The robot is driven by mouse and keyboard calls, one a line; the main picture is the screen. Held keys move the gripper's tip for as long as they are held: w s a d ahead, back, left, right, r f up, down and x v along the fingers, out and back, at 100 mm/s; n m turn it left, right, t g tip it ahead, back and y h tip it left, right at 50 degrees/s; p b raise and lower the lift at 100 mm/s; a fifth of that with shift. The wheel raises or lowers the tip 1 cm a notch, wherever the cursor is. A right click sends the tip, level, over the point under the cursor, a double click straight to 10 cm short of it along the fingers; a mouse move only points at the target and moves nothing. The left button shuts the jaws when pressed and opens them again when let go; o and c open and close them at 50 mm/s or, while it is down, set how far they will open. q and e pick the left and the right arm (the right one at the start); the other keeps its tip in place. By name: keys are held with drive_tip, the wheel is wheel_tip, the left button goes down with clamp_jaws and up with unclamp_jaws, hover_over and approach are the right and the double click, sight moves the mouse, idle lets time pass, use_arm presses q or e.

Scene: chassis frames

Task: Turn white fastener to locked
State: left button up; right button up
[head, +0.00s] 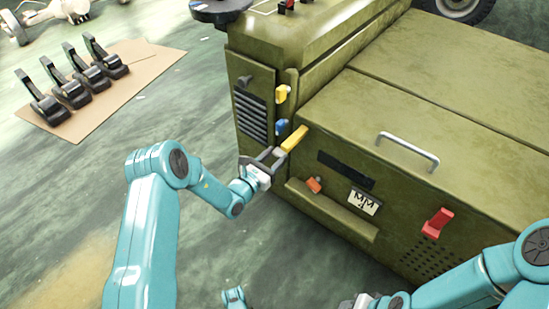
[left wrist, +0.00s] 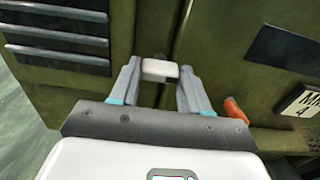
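The white fastener (left wrist: 160,70) shows in the left wrist view on the olive green chassis, beside a vertical seam between two panels. My left gripper (left wrist: 160,82) has one finger on each side of it, with the tips close to its ends. I cannot tell whether either finger touches it. In the head view my left gripper (head: 265,156) is at the chassis corner, fingers spread, and the white fastener is not visible there. My right arm (head: 450,285) comes in from the lower right, and its fingertips are out of view.
A yellow handle (head: 294,138) is just above my left gripper, with a blue fastener (head: 282,126) near it. An orange fastener (head: 314,185) and a red one (head: 437,222) sit to the right. A ledge (head: 335,212) juts out below.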

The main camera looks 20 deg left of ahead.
use_arm(q)
drive_tip(key=c, duration=0.4)
drive_tip(key=m+p, duration=0.1)
drive_tip(key=m, duration=0.2)
drive_tip(key=m+p, duration=0.1)
drive_tip(key=m, duration=0.4)
drive_tip(key=shift+s, duration=0.1)
drive_tip(key=m+p, duration=0.1)
drive_tip(key=m, duration=0.4)
drive_tip(key=shift+f+m, duration=0.1)
drive_tip(key=shift+m, duration=0.3)
drive_tip(key=shift+f+m+p, duration=0.1)
drive_tip(key=shift+m+p, duration=0.35)
drive_tip(key=shift+m, duration=1.65)
